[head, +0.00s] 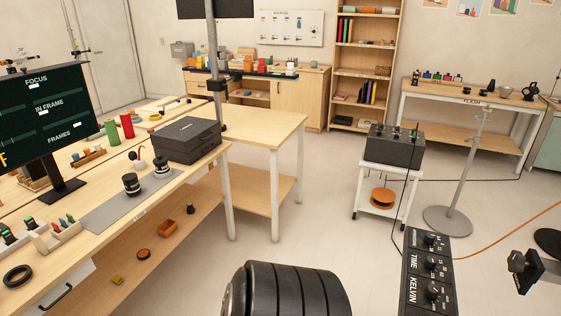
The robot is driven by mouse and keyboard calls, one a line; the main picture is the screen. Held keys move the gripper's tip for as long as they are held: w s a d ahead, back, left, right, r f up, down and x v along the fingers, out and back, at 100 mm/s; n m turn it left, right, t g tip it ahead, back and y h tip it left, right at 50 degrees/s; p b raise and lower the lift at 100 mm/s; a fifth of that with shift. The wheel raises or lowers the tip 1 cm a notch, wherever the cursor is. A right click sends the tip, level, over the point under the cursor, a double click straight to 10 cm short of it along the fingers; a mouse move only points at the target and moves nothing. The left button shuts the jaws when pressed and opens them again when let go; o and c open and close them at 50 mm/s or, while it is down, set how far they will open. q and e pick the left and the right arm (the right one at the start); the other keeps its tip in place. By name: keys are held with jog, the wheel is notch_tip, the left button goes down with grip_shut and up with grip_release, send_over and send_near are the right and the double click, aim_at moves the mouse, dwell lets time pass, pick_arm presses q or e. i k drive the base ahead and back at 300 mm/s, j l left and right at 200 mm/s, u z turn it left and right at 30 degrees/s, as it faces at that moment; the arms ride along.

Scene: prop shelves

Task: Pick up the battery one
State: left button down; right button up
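No object is clearly readable as battery one. At the left edge of the long wooden bench, small dark blocks with green lights (8,237) stand close together; they may be batteries, but they are too small to tell.
The bench holds a grey mat (105,213), a black ring (17,276), a monitor (36,115) and a dark case (187,139). A large ribbed black cylinder (290,290) and a knobbed control panel (428,275) fill the near foreground. Floor (320,225) is open beyond.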

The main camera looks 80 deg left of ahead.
aim_at(30, 222)
jog(key=u, duration=4.45)
jog(key=i, duration=0.4)
jog(key=i+l+u, duration=0.15)
jog(key=i+l, duration=0.65)
